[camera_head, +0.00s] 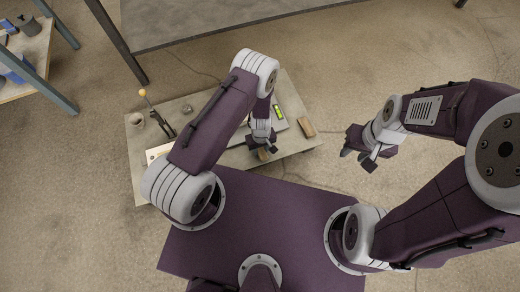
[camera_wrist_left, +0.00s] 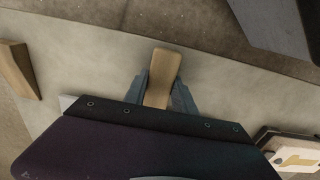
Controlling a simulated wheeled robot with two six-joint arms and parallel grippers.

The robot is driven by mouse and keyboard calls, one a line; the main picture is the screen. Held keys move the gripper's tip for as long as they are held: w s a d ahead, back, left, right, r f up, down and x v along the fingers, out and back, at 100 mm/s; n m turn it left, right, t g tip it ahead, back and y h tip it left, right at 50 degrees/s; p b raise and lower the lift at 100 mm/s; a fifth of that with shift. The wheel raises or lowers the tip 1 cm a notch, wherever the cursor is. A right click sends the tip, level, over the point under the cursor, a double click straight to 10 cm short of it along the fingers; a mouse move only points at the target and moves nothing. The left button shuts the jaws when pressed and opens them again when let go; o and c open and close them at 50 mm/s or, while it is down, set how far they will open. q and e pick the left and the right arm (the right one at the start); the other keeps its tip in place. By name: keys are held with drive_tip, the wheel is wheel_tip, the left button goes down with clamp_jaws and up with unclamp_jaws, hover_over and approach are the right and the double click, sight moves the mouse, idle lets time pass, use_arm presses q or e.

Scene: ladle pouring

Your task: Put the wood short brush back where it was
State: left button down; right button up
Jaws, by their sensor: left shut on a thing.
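My left gripper (camera_head: 262,149) is low over the table, right of its middle. In the left wrist view its two fingers (camera_wrist_left: 161,98) are shut on a wooden piece, which I take to be the wood short brush (camera_wrist_left: 163,70). Its tan, rounded end sticks out beyond the fingertips. In the head view only a small tan bit of the brush (camera_head: 262,155) shows beside the fingers. Its bristles are hidden, and I cannot tell whether it touches the table. My right gripper (camera_head: 358,158) is open and empty, off the table's right side.
The table (camera_head: 292,98) holds a wooden block (camera_head: 306,127) just right of my left gripper and a level with a yellow-green part (camera_head: 279,112) behind it. Bare tabletop lies around the brush.

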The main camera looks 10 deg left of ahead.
sight(261, 150)
use_arm(q)
drive_tip(key=c, duration=1.4)
unclamp_jaws()
drive_tip(key=shift+f, duration=0.2)
drive_tip(key=shift+c, duration=0.2)
drive_tip(key=o, duration=0.4)
drive_tip(key=shift+r, duration=0.15)
wheel_tip(261, 150, up, 12)
drive_tip(key=p, duration=1.2)
drive_tip(key=shift+r, duration=0.2)
